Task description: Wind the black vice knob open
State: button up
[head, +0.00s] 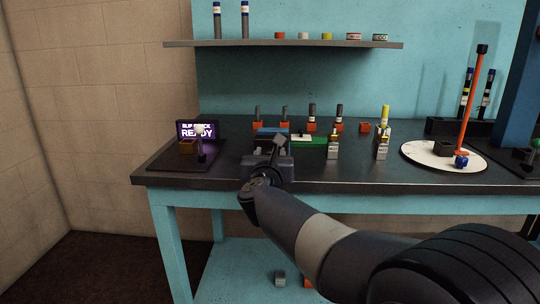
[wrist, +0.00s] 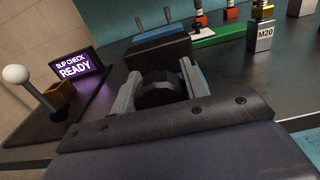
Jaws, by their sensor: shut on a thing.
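The black vice knob (wrist: 157,94) is round and sits between the two grey fingers of my gripper (wrist: 160,90) in the wrist view. My gripper is shut on the knob, one finger on each side. The vice (wrist: 160,48) is directly behind the knob, a dark block with blue strips on top. In the head view the vice (head: 270,136) stands near the bench's front edge, left of centre. My gripper (head: 270,165) reaches it from the front there, and my wrist hides the knob. How far the vice jaws are apart is not clear.
A sign reading "SLIP CHECK READY" (head: 197,130) stands left of the vice, near a white-balled lever (wrist: 16,75). A green strip (head: 310,141) and a block marked M20 (wrist: 264,36) are at the right. Several fittings in orange holders stand behind. A white disc (head: 430,157) lies farther right.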

jog(key=shift+a+n+p, duration=0.1)
jog(key=shift+n+p, duration=0.55)
jog(key=shift+n, duration=1.75)
jog(key=o, duration=1)
jog(key=shift+f, duration=0.1)
jog(key=shift+f, duration=0.1)
